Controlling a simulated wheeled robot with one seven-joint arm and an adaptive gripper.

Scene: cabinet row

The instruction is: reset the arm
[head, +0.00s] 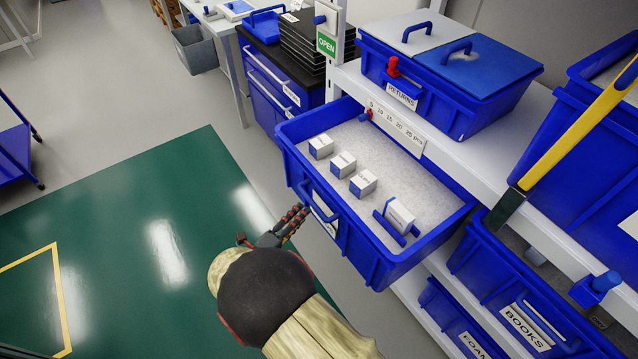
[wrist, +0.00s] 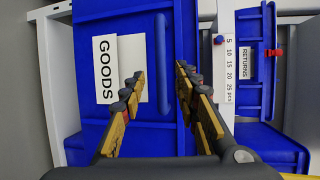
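My gripper (head: 291,222) is in front of the pulled-out blue GOODS drawer (head: 372,262), close to the handle on its front. In the wrist view my gripper (wrist: 158,86) has its two fingers spread apart with nothing between the tips. The drawer's blue handle (wrist: 160,62) shows beyond the gap between the fingers and looks clear of both. The white GOODS label (wrist: 105,68) is to the left of the handle. My arm stretches up from the bottom of the head view.
The drawer holds several small white boxes (head: 363,183) on pale filling. A lidded blue RETURNS bin (head: 440,105) stands on the white shelf behind it. A yellow bar (head: 580,125) crosses at right. Open green floor (head: 130,220) lies to the left.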

